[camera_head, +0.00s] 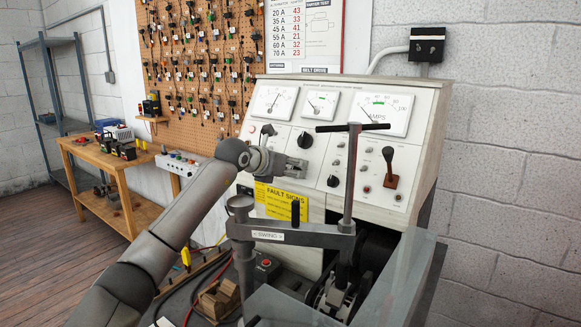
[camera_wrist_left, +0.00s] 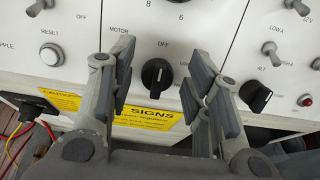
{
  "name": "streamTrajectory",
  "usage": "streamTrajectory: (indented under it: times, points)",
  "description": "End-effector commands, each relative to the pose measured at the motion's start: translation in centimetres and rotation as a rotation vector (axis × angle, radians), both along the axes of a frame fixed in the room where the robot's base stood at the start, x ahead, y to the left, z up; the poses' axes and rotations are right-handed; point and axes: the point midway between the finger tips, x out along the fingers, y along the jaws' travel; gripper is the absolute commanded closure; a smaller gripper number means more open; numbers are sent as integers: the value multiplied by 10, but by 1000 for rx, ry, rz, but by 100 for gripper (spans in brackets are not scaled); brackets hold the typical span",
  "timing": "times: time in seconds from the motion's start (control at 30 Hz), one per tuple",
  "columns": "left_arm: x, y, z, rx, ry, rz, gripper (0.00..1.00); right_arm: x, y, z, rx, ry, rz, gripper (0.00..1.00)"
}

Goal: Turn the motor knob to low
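The motor knob (camera_wrist_left: 157,75) is a round black knob with a white pointer line, on the white panel in the left wrist view. MOTOR is printed at its upper left, OFF above it and a partly covered label to its right. Its pointer stands nearly upright, toward OFF. My left gripper (camera_wrist_left: 160,83) is open, with one finger on each side of the knob and gaps between. In the head view, my left gripper (camera_head: 294,167) is at the test bench panel (camera_head: 420,120) and hides the motor knob. My right gripper is not in view.
Another black knob (camera_wrist_left: 255,97) is right of my fingers. A yellow sign (camera_wrist_left: 150,117) lies below.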

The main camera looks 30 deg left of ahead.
Motion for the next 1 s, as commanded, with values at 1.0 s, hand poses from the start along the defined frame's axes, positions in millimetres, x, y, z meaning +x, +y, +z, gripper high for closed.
streamTrajectory:
  times: [1.0]
  points:
    - [-1,-2,1,274,-38,-156,94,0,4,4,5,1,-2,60]
